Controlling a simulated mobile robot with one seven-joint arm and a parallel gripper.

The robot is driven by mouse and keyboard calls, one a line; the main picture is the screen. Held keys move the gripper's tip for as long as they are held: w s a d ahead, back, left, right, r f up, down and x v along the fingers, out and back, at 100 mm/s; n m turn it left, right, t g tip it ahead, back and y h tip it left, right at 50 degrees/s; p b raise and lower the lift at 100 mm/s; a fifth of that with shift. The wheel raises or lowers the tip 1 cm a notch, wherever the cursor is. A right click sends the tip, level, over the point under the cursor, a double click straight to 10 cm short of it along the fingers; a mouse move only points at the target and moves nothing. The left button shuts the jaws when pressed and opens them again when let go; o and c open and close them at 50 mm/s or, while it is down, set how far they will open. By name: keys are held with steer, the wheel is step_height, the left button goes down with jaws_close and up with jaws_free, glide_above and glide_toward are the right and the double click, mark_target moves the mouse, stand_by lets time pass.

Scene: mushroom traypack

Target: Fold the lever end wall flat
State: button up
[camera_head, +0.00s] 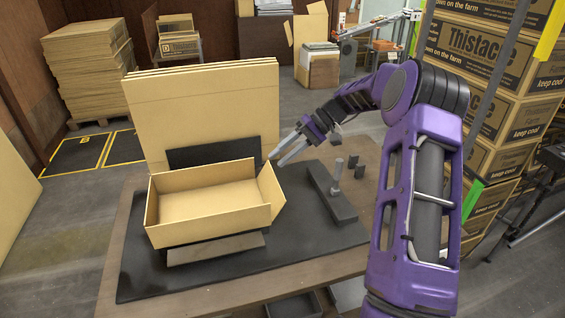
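An open cardboard tray (205,222) sits on a black mat (140,270) on the table. Its right end wall (270,190), on the side of the lever, leans outward from the tray. The left end wall and the long walls stand up. The lever (332,193), a dark bar with a grey upright post, lies on the mat to the right of the tray. My gripper (277,160) reaches in from the right, just above the top of the right end wall. Its two grey fingers are apart with nothing seen between them. I cannot tell whether they touch the wall.
Large cardboard sheets (205,105) stand upright behind the tray. A black plate (215,152) stands behind the tray and a dark flap-like plate (215,249) lies at its front. Small dark posts (359,168) stand right of the lever. Stacked boxes (500,100) rise at the right.

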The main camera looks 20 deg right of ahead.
steer(key=shift+a+n, duration=0.3)
steer(key=c, duration=0.4)
steer(key=a+n+h, duration=0.1)
steer(key=n, duration=0.1)
steer(key=a+n+g+h, duration=0.1)
steer(key=a+h, duration=0.1)
steer(key=shift+s+f+n, duration=0.1)
steer(key=shift+s+n, duration=0.25)
steer(key=shift+n, duration=0.05)
jaws_close()
steer(key=a+r+n+t+h, duration=0.1)
steer(key=a+r+n+h, duration=0.65)
steer(key=n, duration=0.65)
steer(key=h+b, duration=0.2)
glide_above(271, 186)
steer(key=a, duration=0.2)
step_height(271, 186, down, 12)
steer(key=shift+w+d+f, duration=0.1)
steer(key=shift+d+f, duration=0.05)
steer(key=shift+f, duration=0.05)
steer(key=shift+d+f, duration=0.3)
steer(key=shift+d, duration=0.2)
